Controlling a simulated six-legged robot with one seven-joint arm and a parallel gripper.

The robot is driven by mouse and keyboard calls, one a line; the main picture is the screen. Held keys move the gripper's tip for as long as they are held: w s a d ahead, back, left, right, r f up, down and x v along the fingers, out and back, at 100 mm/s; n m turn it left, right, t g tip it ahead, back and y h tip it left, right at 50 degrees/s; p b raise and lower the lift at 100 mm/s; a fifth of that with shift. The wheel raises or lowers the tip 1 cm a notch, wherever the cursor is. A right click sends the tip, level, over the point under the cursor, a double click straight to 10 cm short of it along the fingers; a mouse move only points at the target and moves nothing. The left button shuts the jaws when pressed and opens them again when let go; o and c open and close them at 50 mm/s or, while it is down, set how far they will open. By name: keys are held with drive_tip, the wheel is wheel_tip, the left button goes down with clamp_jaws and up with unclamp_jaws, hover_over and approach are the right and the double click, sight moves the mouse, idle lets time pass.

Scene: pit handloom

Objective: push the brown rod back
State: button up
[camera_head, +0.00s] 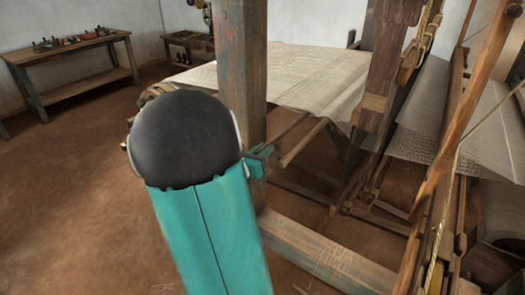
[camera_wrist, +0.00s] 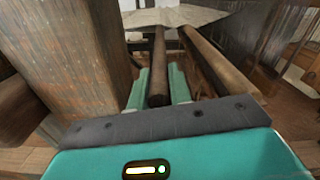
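The brown rod (camera_wrist: 158,60) is a dark, thin round bar. In the wrist view it runs away from me toward the pale cloth, with its near end between my fingers. My gripper (camera_wrist: 159,85) has two teal fingers, one on each side of the rod and close against it; it looks shut on the rod. In the head view, the rod (camera_head: 289,127) runs back from my gripper (camera_head: 264,153), beside the thick wooden post. The post and my arm hide part of the gripper there.
The weathered post (camera_head: 241,75) stands close left of the gripper in the wrist view. A thicker pale-brown bar (camera_wrist: 218,65) lies just right of the rod. Pale cloth (camera_head: 310,75) stretches behind. A low beam (camera_head: 325,255) crosses below. Open floor (camera_head: 70,190) lies left, with a bench (camera_head: 75,85) beyond.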

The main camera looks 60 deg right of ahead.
clamp_jaws()
drive_tip(key=shift+w+d, duration=0.15)
drive_tip(key=shift+w, duration=1.15)
drive_tip(key=o, duration=0.6)
unclamp_jaws()
drive_tip(key=shift+w, duration=0.1)
drive_tip(key=shift+o, duration=0.2)
